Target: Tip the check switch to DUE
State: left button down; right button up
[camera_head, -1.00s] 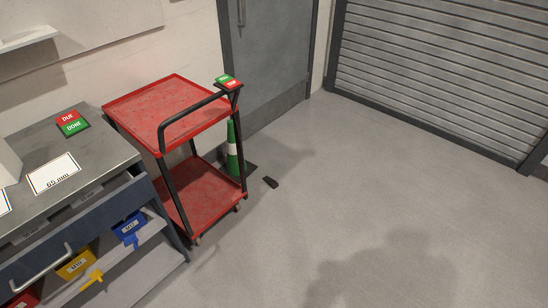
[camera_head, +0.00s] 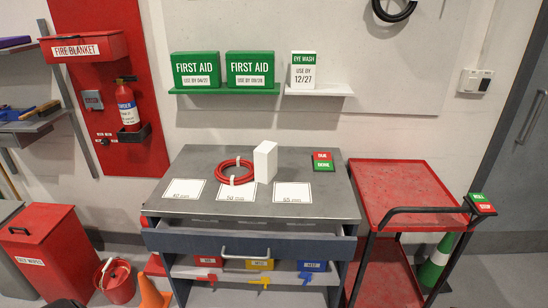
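The check switch (camera_head: 323,162) is a small rocker on the right rear of the grey workbench top, with a red DUE half at the back and a green DONE half in front. I cannot tell from here which half is pressed down. Neither of my grippers shows in the head view.
The workbench (camera_head: 341,205) holds a red hose coil (camera_head: 229,180), a white box (camera_head: 265,161) and white size cards. Its drawer (camera_head: 180,240) is slightly open. A red trolley (camera_head: 400,175) with another red-green switch (camera_head: 481,204) stands at the right. First aid boxes (camera_head: 196,70) sit above.

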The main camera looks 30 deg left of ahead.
aim_at(323, 160)
jog(key=u, duration=0.95)
jog(key=i+l+u, duration=0.1)
jog(key=l+u, duration=0.6)
jog(key=l, duration=0.25)
jog(key=l+u, duration=0.3)
jog(key=l, duration=1)
jog(key=l+u, duration=0.1)
jog(key=l, duration=0.6)
jog(key=k+l+u, duration=0.1)
jog(key=l, duration=1.4)
jog(key=k+l+u, duration=0.1)
jog(key=l, duration=0.6)
